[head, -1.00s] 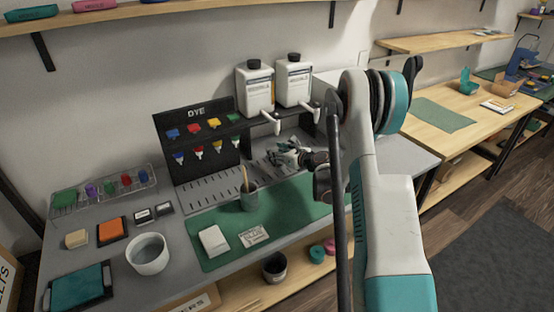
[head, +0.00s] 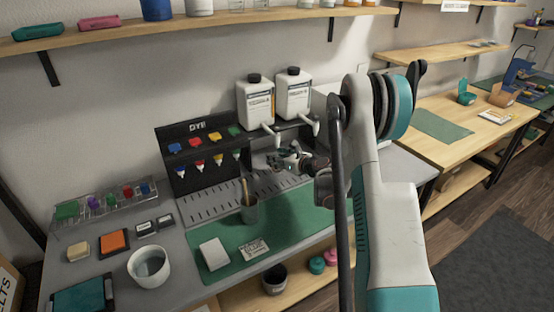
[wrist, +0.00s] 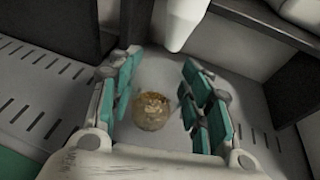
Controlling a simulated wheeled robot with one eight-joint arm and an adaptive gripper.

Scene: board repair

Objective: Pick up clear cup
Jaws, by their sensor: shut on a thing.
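The clear cup (wrist: 152,108) shows in the wrist view as a small, round, see-through shape with amber tones, between my fingers. My gripper (wrist: 158,112) is shut on it, with the teal-padded fingers on either side of it. The cup's walls are hard to make out, and finger contact is not clear. In the head view my gripper (head: 284,160) is below the white dispenser bottles, at the back of the bench. The cup is too small to tell apart there.
Two white pump bottles (head: 255,102) stand above my gripper, their nozzles close by. The black dye rack (head: 190,172) is to the left. A brush holder (head: 249,211) stands at the green mat's (head: 290,218) back edge. The mat's right part is clear.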

